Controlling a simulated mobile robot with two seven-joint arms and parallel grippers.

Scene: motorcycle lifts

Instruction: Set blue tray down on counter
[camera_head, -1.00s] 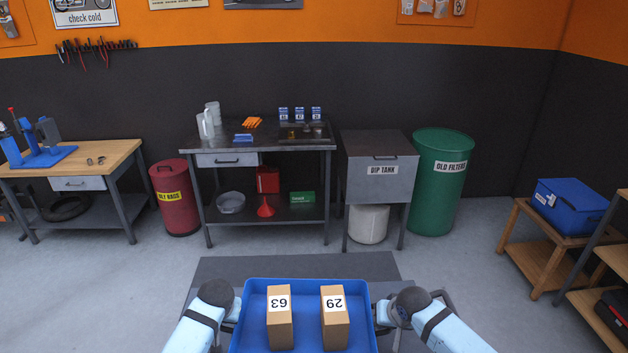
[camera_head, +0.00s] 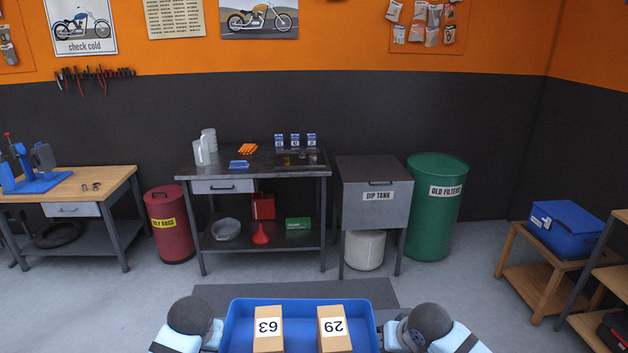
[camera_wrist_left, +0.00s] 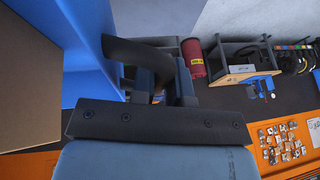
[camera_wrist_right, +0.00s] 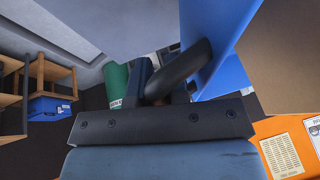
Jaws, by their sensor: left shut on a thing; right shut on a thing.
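The blue tray (camera_head: 300,303) is held level in front of me at the bottom of the head view. My left gripper (camera_head: 213,335) is shut on the tray's left side, and the tray wall also shows in the left wrist view (camera_wrist_left: 90,60). My right gripper (camera_head: 388,336) is shut on the tray's right side, with the tray wall in the right wrist view (camera_wrist_right: 228,60). The dark-topped counter (camera_head: 220,177) stands ahead against the wall, apart from the tray.
The counter holds pitchers (camera_head: 201,150), orange pieces (camera_head: 246,149), a small blue item (camera_head: 239,164), several blue boxes (camera_head: 295,140) and a dark tray (camera_head: 298,158). A dip tank (camera_head: 375,190) stands right, a red bin (camera_head: 168,225) left. Grey mat and floor lie between.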

